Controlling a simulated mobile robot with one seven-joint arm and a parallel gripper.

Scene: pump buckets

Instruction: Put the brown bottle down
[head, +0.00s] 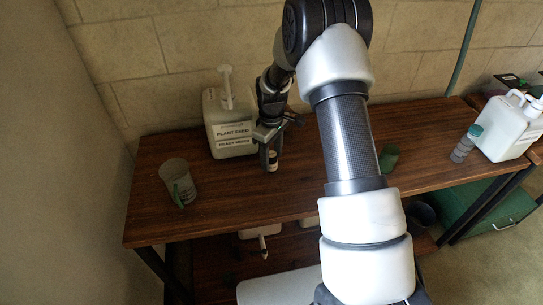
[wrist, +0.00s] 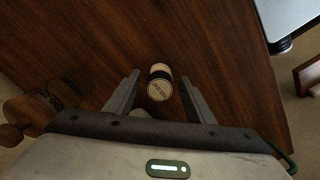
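The brown bottle (wrist: 160,82) is small, with a pale lettered top and a dark band. In the wrist view it is between my two fingers, with a gap showing on each side. My gripper (wrist: 160,78) is open around it. In the head view my gripper (head: 270,150) points down over the wooden table, in front of a white pump container. The bottle (head: 272,160) shows there at the fingertips, partly hidden by the fingers. It seems to stand on the tabletop, but its base is hard to make out.
The white pump container (head: 230,124) stands close behind my gripper. A clear jug with a green handle (head: 177,180) stands at the left. A small green item (head: 389,157), a grey bottle (head: 466,144) and another white pump container (head: 508,132) are at the right.

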